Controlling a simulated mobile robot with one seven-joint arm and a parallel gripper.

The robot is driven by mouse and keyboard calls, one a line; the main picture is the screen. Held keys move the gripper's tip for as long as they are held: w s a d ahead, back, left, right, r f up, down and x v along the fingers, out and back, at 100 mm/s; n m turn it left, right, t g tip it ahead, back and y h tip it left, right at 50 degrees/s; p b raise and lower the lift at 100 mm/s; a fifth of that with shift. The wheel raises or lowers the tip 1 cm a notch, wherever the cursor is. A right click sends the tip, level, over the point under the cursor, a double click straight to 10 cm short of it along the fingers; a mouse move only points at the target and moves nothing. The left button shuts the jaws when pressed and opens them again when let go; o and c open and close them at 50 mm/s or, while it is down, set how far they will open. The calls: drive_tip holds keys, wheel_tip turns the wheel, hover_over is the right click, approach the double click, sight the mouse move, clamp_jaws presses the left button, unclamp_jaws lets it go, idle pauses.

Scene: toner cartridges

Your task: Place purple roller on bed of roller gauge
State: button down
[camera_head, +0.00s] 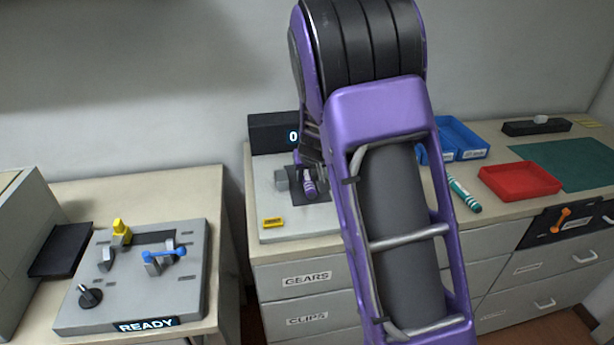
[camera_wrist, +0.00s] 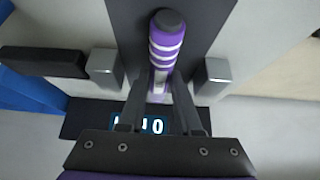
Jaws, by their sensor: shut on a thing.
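The purple roller (camera_head: 309,184), with white bands and a dark end cap, is held in my gripper (camera_head: 310,168) at the roller gauge. In the wrist view, the roller (camera_wrist: 166,45) points away from my gripper (camera_wrist: 160,88), whose fingers are closed around its near part. The roller gauge (camera_head: 300,218) is a grey plate with a dark bed (camera_wrist: 125,20) beneath the roller. Silver blocks stand left (camera_wrist: 104,68) and right (camera_wrist: 211,75) of the roller, apart from it. I cannot tell whether the roller touches the bed.
A black display (camera_head: 272,134) showing 0 stands behind the gauge, with a yellow label (camera_head: 272,223) on its plate. Right of my arm are a green-banded roller (camera_head: 464,195), blue bins (camera_head: 462,140) and a red tray (camera_head: 520,180). A fixture marked READY (camera_head: 140,280) is on the left bench.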

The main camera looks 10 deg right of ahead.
drive_tip(key=shift+f, duration=0.2)
drive_tip(key=c, duration=0.6)
unclamp_jaws()
drive_tip(key=shift+r, duration=0.15)
drive_tip(key=shift+r, duration=0.2)
drive_tip(key=p+v, duration=0.1)
drive_tip(key=v, duration=1)
drive_tip(key=shift+s+r, duration=0.25)
drive_tip(key=shift+r, duration=0.05)
